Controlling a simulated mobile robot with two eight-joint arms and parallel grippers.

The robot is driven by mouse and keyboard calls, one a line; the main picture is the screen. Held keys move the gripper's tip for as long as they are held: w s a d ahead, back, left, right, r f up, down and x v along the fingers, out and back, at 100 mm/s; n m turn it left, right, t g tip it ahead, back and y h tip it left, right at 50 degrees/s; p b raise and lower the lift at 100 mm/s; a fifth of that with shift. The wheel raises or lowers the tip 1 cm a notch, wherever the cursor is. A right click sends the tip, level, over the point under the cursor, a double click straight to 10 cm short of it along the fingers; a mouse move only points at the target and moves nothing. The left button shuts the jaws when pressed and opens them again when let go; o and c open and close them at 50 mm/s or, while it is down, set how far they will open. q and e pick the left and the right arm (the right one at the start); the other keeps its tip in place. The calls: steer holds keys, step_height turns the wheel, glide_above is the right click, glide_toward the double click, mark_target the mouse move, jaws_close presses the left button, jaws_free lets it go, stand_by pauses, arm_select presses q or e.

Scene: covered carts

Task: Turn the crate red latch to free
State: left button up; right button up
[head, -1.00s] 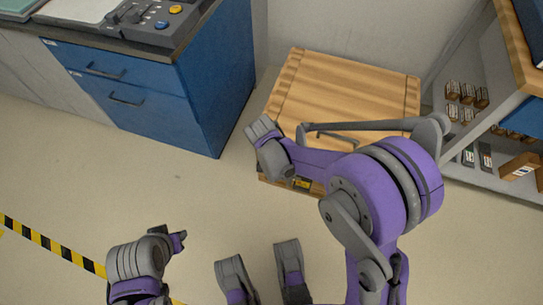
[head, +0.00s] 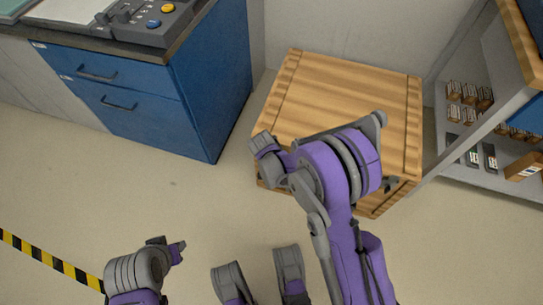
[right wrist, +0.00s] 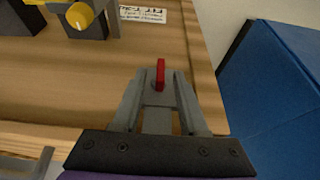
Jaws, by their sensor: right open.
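The wooden crate (head: 345,85) stands on the floor against the wall in the head view. The red latch (right wrist: 161,75) is a small upright red lever on the crate's wooden face in the right wrist view. My right gripper (right wrist: 160,80) is open, with one finger on each side of the red latch; I cannot tell whether either touches it. In the head view my right gripper (head: 262,145) is at the crate's left front edge, and the latch is hidden there. My left gripper (head: 178,250) is low at the left, away from the crate; its jaws are unclear.
A yellow knob (right wrist: 80,16) and a white label (right wrist: 143,14) are on the crate face. A blue drawer cabinet (head: 210,85) stands left of the crate. A shelf with small boxes (head: 468,93) stands at the right. Floor (head: 180,190) is clear in front.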

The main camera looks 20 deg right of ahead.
jaws_close()
stand_by(0.5)
steer(key=shift+w+a+f+n+g+h+b, duration=0.2)
steer(key=shift+n+g+h, duration=0.35)
steer(key=shift+g+h, duration=0.95)
steer(key=shift+w+a+f+n+g+h+b, duration=0.1)
steer(key=shift+a+f+n+g+h+b, duration=0.35)
steer(key=shift+h, duration=1.9)
steer(key=shift+w+n+g+h+b, duration=0.15)
steer(key=shift+n+g+h, duration=0.45)
steer(key=shift+g+h, duration=1)
steer(key=shift+t+h, duration=0.25)
steer(key=shift+h, duration=0.2)
